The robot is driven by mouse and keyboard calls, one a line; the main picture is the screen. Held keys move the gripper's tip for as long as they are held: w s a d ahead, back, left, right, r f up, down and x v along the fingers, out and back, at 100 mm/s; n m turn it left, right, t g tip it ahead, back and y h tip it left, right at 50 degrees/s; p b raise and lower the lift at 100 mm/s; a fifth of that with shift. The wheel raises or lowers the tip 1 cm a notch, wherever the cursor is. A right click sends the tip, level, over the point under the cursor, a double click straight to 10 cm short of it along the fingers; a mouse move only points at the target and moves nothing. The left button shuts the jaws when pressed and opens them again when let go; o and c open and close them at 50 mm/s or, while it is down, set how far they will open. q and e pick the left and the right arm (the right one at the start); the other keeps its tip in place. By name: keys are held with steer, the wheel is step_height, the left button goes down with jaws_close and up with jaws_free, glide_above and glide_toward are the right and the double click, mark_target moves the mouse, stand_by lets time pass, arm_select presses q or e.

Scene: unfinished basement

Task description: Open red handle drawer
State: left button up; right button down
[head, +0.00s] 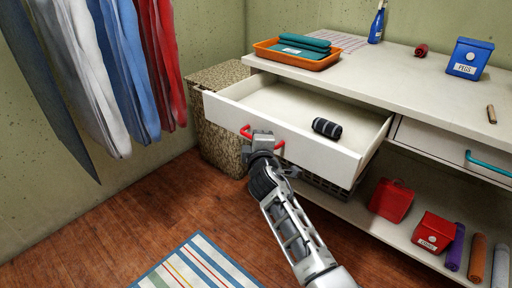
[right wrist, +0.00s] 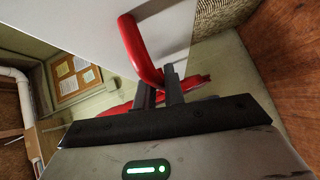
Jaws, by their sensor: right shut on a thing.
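The white drawer (head: 300,136) with the red handle stands pulled well out from the white counter. A dark rolled cloth with light stripes (head: 327,128) lies inside it. The red handle (head: 246,131) is on the drawer's front face. It also shows in the right wrist view (right wrist: 140,52), passing between my fingers. My right gripper (head: 264,138) is shut on the red handle and hides its middle part. The right wrist view shows the fingertips (right wrist: 162,88) around the bar. My left gripper is out of view.
A second drawer with a teal handle (head: 488,165) is shut at the right. An orange tray (head: 297,54) and a blue box (head: 469,58) stand on the countertop. Red boxes (head: 434,232) sit on the lower shelf. A speckled hamper (head: 216,145) stands left of the drawer; clothes (head: 125,60) hang farther left.

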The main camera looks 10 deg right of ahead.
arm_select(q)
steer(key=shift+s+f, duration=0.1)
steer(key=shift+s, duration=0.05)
arm_select(e)
steer(key=c, duration=1.5)
jaws_free()
steer(key=shift+s, duration=0.1)
